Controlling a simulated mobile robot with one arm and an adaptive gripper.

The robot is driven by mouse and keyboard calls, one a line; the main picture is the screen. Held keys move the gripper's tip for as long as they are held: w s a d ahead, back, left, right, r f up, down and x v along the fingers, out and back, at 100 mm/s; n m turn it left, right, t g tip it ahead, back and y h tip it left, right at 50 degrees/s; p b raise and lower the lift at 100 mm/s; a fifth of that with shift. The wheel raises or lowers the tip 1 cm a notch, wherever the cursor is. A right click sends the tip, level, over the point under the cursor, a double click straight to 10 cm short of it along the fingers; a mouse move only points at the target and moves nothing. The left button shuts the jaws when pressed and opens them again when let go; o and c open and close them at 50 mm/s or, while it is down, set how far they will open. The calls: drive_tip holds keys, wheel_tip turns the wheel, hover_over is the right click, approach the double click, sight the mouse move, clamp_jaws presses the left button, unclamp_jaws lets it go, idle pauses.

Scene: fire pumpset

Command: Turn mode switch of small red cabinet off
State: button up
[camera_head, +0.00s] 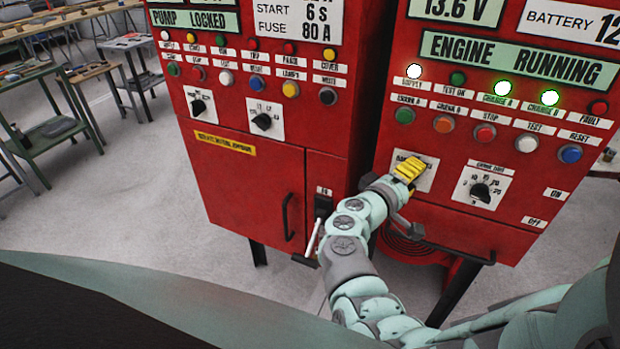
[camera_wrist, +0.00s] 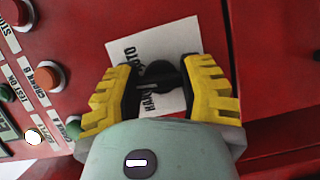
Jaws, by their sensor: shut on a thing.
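The mode switch is a black knob (camera_wrist: 158,75) on a white plate (camera_wrist: 150,48) with partly hidden lettering reading "HAN..." and "...UTO". It is on the right red cabinet (camera_head: 455,228), which carries the "ENGINE RUNNING" display. My gripper (camera_head: 409,169) has yellow ribbed fingers and is at this plate. In the wrist view my gripper (camera_wrist: 157,73) is shut on the knob, one finger on each side of it. In the head view the fingers hide the knob and part of the plate (camera_head: 427,172). The knob's exact pointing direction is hard to tell.
Another rotary switch (camera_head: 480,191) is just right of my gripper. Coloured buttons and lit lamps (camera_head: 501,88) are above. The left red cabinet (camera_head: 255,190) has a door handle (camera_head: 287,217) and a lever switch (camera_head: 322,205) near my arm. Workbenches (camera_head: 50,125) stand far left.

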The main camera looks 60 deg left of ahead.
drive_tip(key=shift+s+a+f+n, duration=0.1)
drive_tip(key=shift+f+n, duration=0.05)
drive_tip(key=shift+n, duration=0.45)
drive_tip(key=shift+t, duration=0.3)
drive_tip(key=o, duration=1.2)
drive_tip(key=s+d, duration=0.2)
drive_tip(key=s, duration=0.9)
drive_tip(key=shift+s, duration=0.4)
